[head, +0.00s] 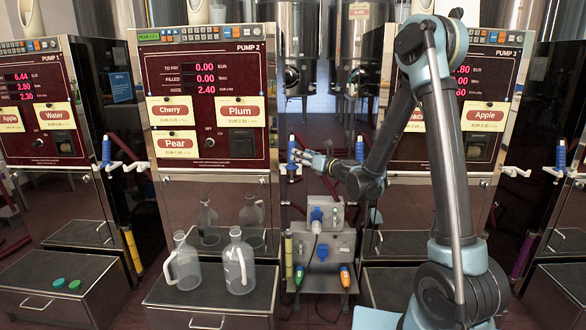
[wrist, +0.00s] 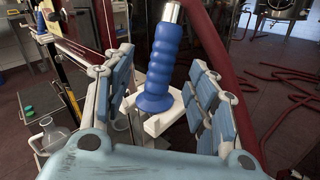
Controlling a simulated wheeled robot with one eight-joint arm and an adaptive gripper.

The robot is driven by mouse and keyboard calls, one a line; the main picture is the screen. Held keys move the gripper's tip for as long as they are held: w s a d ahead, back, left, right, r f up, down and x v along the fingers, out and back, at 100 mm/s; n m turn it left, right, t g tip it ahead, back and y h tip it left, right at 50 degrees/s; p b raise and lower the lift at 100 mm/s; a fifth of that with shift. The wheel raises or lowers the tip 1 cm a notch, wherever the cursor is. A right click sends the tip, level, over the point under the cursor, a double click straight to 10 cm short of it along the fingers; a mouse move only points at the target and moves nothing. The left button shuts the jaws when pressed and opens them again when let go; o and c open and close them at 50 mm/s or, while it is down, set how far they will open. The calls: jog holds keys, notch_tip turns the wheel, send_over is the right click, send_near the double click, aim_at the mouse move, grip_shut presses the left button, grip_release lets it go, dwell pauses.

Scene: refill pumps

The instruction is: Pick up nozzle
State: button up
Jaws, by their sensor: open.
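A nozzle with a ribbed blue handle (head: 291,152) stands upright in a white holder at the right side of Pump 2. In the wrist view its blue handle (wrist: 163,62) rises between the finger pads, with a silver upper end and a white holder (wrist: 160,118) below. My gripper (head: 302,158) is open just right of that nozzle, and in the wrist view my gripper (wrist: 165,88) has a pad on each side of the handle. Gaps show beside the handle, so the pads look apart from it. The nozzle's lower part is hidden in the head view.
Other blue nozzles hang at the left (head: 106,152) and right (head: 561,157). Two clear jugs (head: 238,264) stand on the grey box (head: 212,295) before Pump 2. A grey socket unit (head: 320,245) with plugs sits below my forearm. Red hoses (wrist: 285,95) lie on the floor.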

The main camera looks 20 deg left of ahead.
jog(key=shift+w+d+x, duration=0.1)
jog(key=shift+w+x, duration=0.05)
jog(key=shift+x, duration=1.75)
jog(key=shift+w+d+x, duration=0.1)
jog(key=shift+w+x, duration=0.05)
jog(key=shift+x, duration=1.75)
jog(key=shift+r, duration=0.15)
grip_shut()
